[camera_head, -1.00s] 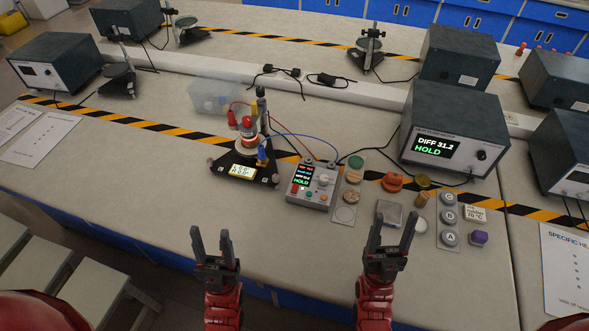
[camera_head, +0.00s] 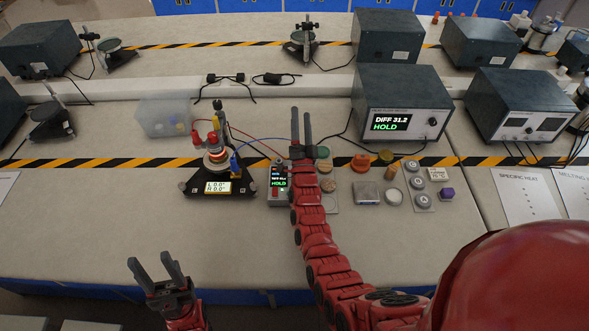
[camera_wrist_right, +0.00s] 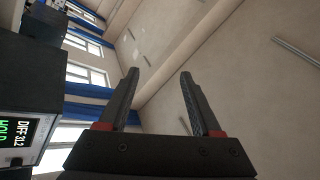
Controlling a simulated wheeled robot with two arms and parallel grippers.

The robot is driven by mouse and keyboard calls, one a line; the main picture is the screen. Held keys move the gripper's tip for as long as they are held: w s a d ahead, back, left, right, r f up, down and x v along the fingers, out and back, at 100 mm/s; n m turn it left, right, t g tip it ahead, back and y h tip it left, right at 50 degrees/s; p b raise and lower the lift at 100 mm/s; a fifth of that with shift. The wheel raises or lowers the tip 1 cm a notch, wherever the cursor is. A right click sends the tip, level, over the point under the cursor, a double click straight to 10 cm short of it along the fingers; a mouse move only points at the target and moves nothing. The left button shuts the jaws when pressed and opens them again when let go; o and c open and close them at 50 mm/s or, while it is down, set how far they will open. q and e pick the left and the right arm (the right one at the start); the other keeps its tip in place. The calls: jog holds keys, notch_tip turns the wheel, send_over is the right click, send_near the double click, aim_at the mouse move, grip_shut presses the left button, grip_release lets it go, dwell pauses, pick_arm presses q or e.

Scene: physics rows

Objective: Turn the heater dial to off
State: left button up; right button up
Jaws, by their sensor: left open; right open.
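A small control box (camera_head: 279,181) with a lit screen reading HOLD stands on the near bench, wired to the heated stand (camera_head: 216,160). My right arm covers the right part of its face, so its dial is hidden. My right gripper (camera_head: 301,118) is open and empty, reaching over and past the box, its fingers pointing away. In the right wrist view the gripper (camera_wrist_right: 158,75) has parted jaws, with nothing between them and the wall and windows beyond. My left gripper (camera_head: 150,259) is open and empty, low at the left near the bench front.
A large meter (camera_head: 393,88) reading DIFF 31.2 HOLD, with a black knob (camera_head: 433,122), stands behind and right. Small discs, a metal block (camera_head: 366,193) and grey weights (camera_head: 422,184) lie right of my arm. A clear bin (camera_head: 164,117) is at left. The front left bench is clear.

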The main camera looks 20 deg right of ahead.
jog(key=w+a+f+m+g+y+p, duration=0.1)
jog(key=w+a+m+g+y+p, duration=0.1)
jog(key=w+a+g+y, duration=0.45)
jog(key=w+a+m+g+y+p, duration=0.2)
jog(key=w+a+g, duration=0.25)
jog(key=w, duration=0.55)
jog(key=s+d+r+m+g+h+p, duration=0.1)
jog(key=s+d+m+g+p, duration=0.15)
jog(key=s+d+g, duration=0.6)
jog(key=s+d+r+m+g+h+p, duration=0.1)
jog(key=s+m+g+h, duration=0.2)
jog(key=s, duration=1.1)
jog(key=shift+g+y, duration=0.25)
jog(key=shift+y, duration=0.4)
jog(key=f, duration=0.7)
jog(key=f+b, duration=0.1)
jog(key=f, duration=0.3)
jog(key=shift+a, duration=0.35)
notch_tip(320, 180, down, 4)
jog(key=shift+w+f, duration=0.1)
jog(key=shift+d+f, duration=0.1)
jog(key=shift+f, duration=0.75)
